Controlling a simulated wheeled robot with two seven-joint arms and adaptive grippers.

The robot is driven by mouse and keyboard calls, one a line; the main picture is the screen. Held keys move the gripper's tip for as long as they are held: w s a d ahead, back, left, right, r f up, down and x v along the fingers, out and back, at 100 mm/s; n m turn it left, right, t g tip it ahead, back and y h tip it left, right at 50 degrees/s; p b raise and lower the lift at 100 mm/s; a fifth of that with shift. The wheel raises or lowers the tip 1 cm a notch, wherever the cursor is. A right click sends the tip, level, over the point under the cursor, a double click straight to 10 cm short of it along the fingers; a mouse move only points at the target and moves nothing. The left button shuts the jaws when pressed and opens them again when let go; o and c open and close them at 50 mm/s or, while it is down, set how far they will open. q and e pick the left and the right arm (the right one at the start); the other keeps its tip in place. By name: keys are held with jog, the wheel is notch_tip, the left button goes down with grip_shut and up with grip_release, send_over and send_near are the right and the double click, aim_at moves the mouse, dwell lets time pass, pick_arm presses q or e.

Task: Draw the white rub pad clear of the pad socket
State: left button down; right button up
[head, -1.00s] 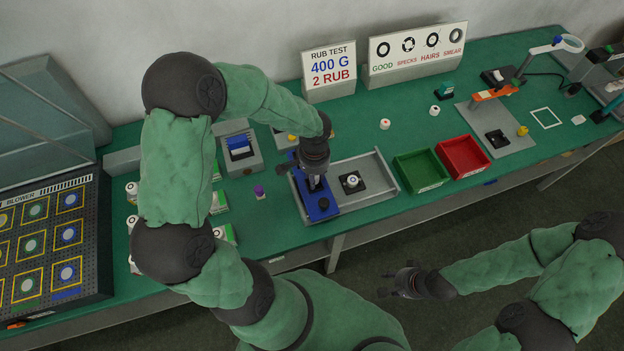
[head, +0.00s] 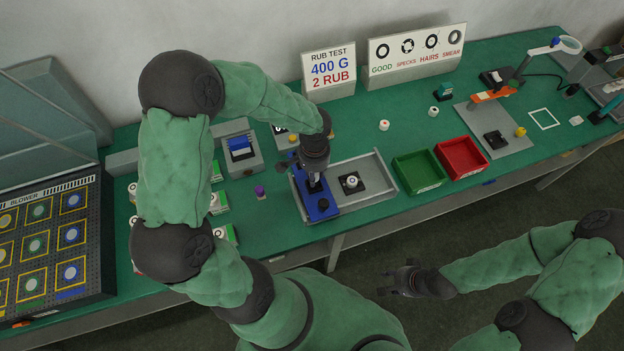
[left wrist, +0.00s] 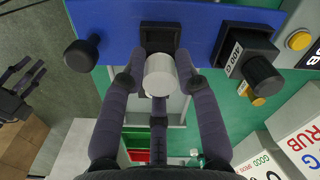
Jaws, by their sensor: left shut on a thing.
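The white rub pad (left wrist: 160,75) is a short pale cylinder between the fingertips of my left gripper (left wrist: 160,82) in the left wrist view. The gripper is shut on its sides. The dark square pad socket (left wrist: 160,38) lies right behind the pad on the blue plate (left wrist: 200,20); I cannot tell whether the two still touch. In the head view my left gripper (head: 315,182) points down over the blue plate (head: 322,205), and its fingers hide the pad. My right gripper (head: 398,281) is empty with fingers apart, off the table's front edge.
A grey tray (head: 382,165) beside the blue plate holds a white-topped round piece (head: 351,182) on a black square. A 400 G block with a black knob (left wrist: 262,72) stands close beside the socket. Green (head: 419,172) and red bins (head: 463,157) stand further right.

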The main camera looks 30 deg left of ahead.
pick_arm(q)
jog(key=shift+r+p, duration=1)
jog(key=shift+r, duration=0.6)
jog(key=shift+f, duration=0.1)
